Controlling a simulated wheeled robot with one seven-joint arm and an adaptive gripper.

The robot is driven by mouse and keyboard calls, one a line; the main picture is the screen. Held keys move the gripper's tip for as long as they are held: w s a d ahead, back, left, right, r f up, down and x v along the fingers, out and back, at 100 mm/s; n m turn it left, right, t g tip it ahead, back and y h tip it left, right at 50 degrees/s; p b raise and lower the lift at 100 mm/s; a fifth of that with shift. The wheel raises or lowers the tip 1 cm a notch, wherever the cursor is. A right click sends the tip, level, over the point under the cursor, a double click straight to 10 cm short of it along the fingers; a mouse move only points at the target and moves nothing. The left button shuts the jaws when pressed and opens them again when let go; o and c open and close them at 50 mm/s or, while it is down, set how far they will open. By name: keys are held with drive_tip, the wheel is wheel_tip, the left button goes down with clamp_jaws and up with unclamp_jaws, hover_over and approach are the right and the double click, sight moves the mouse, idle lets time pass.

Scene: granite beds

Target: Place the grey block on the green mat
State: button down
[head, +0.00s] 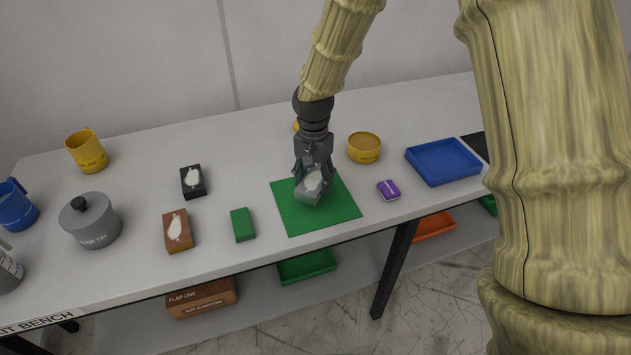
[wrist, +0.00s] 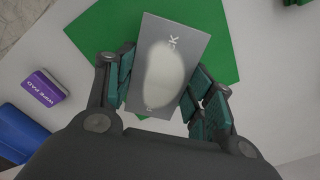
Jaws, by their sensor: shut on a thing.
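The grey block (head: 309,193) has a white patch on its face and is between the fingers of my gripper (head: 314,179). In the wrist view the grey block (wrist: 176,62) sits slightly tilted between the two green-padded fingers of my gripper (wrist: 160,95). The green mat (head: 342,210) lies flat on the bench, and the block is over it. The mat also shows behind the block in the wrist view (wrist: 105,35). I cannot tell whether the block touches the mat.
A purple wipe pad (head: 388,190) lies right of the mat and a green block (head: 242,224) left of it. A yellow bowl (head: 364,147) stands behind, with a blue tray (head: 443,160) farther right. Brown (head: 178,231) and black (head: 193,182) blocks lie left.

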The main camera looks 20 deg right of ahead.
sight(314, 181)
drive_tip(key=shift+f+p, duration=0.55)
drive_tip(key=shift+f, duration=1.1)
drive_tip(key=c, duration=0.6)
unclamp_jaws()
drive_tip(key=shift+f, duration=0.15)
drive_tip(key=shift+o, duration=0.2)
wheel_tip(314, 181, up, 12)
drive_tip(key=shift+r+b, duration=0.15)
drive_tip(key=shift+b, duration=1.05)
